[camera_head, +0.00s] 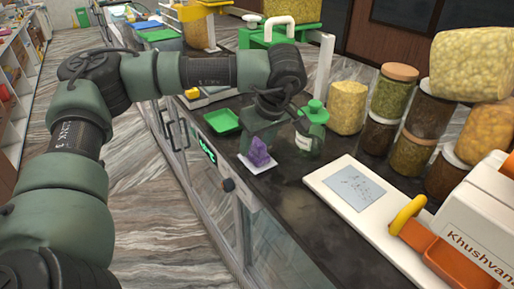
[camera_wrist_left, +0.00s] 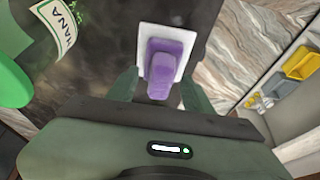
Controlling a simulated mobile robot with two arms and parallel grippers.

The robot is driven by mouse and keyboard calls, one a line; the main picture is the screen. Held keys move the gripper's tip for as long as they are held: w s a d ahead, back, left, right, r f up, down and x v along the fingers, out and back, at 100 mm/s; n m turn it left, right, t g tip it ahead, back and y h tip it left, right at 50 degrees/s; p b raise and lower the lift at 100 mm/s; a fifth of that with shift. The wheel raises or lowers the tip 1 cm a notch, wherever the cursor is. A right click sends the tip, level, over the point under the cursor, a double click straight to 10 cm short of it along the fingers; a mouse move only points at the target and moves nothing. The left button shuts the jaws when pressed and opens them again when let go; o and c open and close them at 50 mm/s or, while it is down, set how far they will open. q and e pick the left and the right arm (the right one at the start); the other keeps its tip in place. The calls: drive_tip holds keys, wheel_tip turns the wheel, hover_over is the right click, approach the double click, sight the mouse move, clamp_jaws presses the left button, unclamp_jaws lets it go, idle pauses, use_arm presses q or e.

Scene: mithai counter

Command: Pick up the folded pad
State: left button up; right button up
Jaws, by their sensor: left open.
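The folded pad (camera_head: 259,153) is purple and sits on a small white square (camera_head: 257,169) on the dark counter, near its front edge. My left gripper (camera_head: 262,135) is over it, pointing down. In the left wrist view the pad (camera_wrist_left: 163,68) lies between the two open fingers of my left gripper (camera_wrist_left: 160,84), with the white square (camera_wrist_left: 145,35) beneath and beyond it. I cannot tell whether the fingers touch the pad. My right gripper is not in view.
A green bottle (camera_head: 311,130) stands just right of the pad. A green tray (camera_head: 222,121) lies to its left. Jars (camera_head: 379,133) stand at the back right, and a white scale-like board (camera_head: 322,184) lies in front of them. Bare counter (camera_head: 285,205) shows nearer me.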

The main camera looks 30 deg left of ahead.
sight(257, 141)
use_arm(q)
drive_tip(key=c, duration=1)
drive_tip(key=shift+c, duration=0.4)
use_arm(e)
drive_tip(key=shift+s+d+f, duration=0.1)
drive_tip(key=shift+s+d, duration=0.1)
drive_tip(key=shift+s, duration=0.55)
use_arm(q)
drive_tip(key=shift+r, duration=0.1)
